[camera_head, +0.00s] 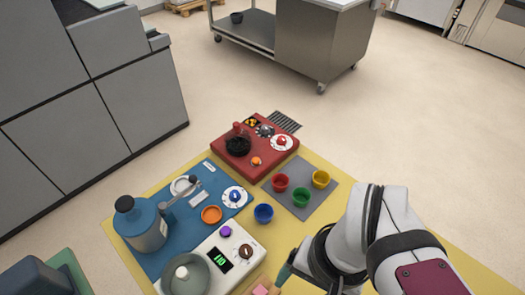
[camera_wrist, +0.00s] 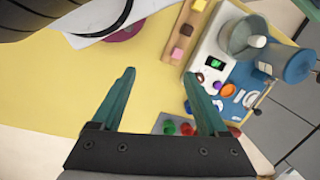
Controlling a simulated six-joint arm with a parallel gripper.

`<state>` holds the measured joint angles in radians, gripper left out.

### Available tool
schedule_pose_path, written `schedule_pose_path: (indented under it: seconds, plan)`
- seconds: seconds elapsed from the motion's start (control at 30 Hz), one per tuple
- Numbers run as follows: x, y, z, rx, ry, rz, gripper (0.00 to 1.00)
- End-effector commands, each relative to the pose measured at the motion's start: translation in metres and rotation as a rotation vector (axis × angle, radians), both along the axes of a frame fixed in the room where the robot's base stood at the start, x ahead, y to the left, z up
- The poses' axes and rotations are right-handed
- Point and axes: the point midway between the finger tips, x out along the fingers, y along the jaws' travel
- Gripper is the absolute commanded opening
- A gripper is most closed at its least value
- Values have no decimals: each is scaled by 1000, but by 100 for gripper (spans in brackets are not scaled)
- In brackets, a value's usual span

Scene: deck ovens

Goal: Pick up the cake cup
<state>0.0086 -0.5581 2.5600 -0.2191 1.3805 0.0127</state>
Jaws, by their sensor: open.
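Several small coloured cups stand on the table, and I cannot tell which one is the cake cup. A red cup (camera_head: 280,182), a green cup (camera_head: 301,198) and a yellow cup (camera_head: 321,178) sit on a grey mat (camera_head: 318,202). A blue cup (camera_head: 263,213) stands beside the mat. In the wrist view, the green cup (camera_wrist: 168,128) and red cup (camera_wrist: 186,129) show near the right finger, partly hidden. My gripper (camera_wrist: 159,72) is open and empty above the yellow table. In the head view, only part of it shows, at the bottom beside my arm.
A red station (camera_head: 232,158) is behind the cups. A blue mat (camera_head: 165,200) holds a blue canister (camera_head: 141,224). A white scale (camera_head: 245,248) stands in front. A wooden board (camera_wrist: 190,25) carries small pink, brown and yellow pieces. Bare yellow tabletop lies under my gripper.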

Motion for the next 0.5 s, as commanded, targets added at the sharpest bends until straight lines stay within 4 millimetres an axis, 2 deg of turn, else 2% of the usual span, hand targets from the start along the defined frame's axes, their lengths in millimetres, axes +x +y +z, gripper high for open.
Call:
schedule_pose_path:
  seconds: [0.03, 0.1, 0.37, 0.47, 0.5]
  plan:
    - [0, 0, 0, 0, 0, 0, 88]
    - [0, 0, 0, 0, 0, 0, 98]
    - [0, 1, -1, 8, 7, -2, 98]
    - [-2, 22, -9, 125, 118, -45, 98]
    - [0, 38, -13, 223, 195, -85, 98]
